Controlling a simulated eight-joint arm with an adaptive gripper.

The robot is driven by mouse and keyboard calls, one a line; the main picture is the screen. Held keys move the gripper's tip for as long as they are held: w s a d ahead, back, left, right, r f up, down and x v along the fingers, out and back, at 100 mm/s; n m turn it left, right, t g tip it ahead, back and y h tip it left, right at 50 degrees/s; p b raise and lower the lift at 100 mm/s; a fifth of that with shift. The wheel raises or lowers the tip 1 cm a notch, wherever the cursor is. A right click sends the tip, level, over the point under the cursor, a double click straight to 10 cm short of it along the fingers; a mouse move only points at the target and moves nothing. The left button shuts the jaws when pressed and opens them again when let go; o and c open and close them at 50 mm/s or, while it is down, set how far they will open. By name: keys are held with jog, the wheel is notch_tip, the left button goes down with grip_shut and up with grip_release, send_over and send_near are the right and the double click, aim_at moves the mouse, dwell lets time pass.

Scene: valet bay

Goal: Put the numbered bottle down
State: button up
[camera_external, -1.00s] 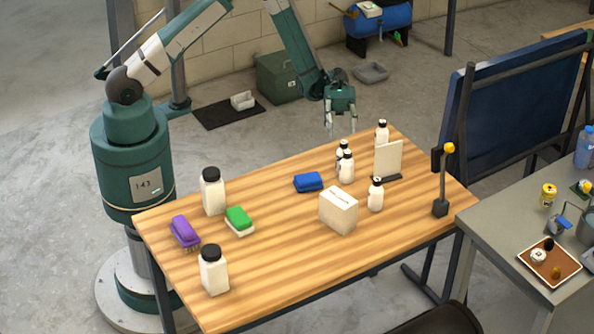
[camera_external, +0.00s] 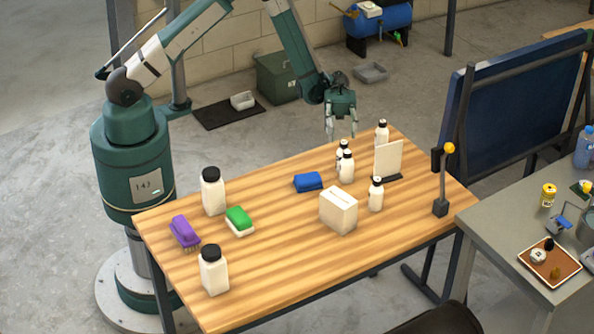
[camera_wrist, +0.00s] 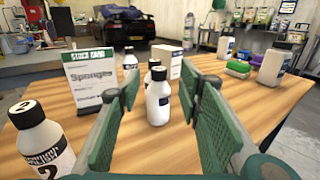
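A white bottle with a black cap (camera_wrist: 40,142) stands at the left of the wrist view; a 2 shows on its cap and label. It appears to be the bottle by the far table edge (camera_external: 382,134). My gripper (camera_external: 341,134) is open and empty over the table's far edge. In the wrist view its green finger pads (camera_wrist: 154,125) stand wide apart. Another white bottle (camera_wrist: 158,100) stands on the table ahead, framed between them; I see no number on it. Two more small bottles stand beyond, one directly behind it (camera_wrist: 153,64) and one left (camera_wrist: 130,62).
A "Sponges" stock card (camera_wrist: 92,80) stands beside the 2 bottle. A white box (camera_external: 338,212), a blue sponge (camera_external: 308,182), green (camera_external: 239,218) and purple (camera_external: 184,231) brushes or sponges and two larger bottles (camera_external: 213,192) (camera_external: 214,272) stand on the wooden table (camera_external: 280,255). Its front middle is clear.

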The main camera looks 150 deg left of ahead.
aim_at(343, 143)
jog(key=shift+b+x, duration=0.65)
jog(key=shift+x, duration=1.9)
jog(key=shift+w+a, duration=0.1)
grip_shut()
